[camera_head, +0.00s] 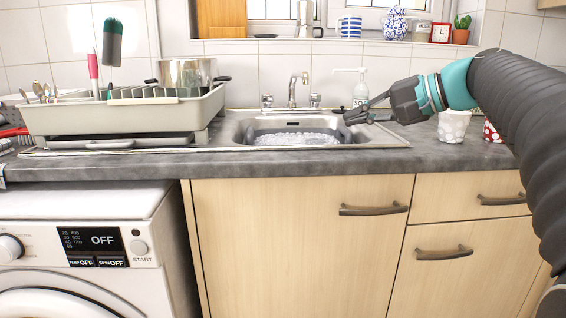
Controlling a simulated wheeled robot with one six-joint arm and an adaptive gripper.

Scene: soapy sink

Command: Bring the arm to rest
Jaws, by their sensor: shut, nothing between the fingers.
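My arm enters from the right and reaches left over the worktop. My gripper (349,118) is shut and empty, with its fingertips pointing left above the right edge of the sink (235,130). The sink holds soapy water with white foam (295,139). Whether the fingertips touch the sink edge I cannot tell.
A dish rack (110,118) with a pot (186,73) stands left of the sink. A soap bottle (361,88) and tap (292,90) stand behind it. A white cup (453,126) and a red spotted cup (492,132) stand near my arm. The front worktop (300,170) is clear.

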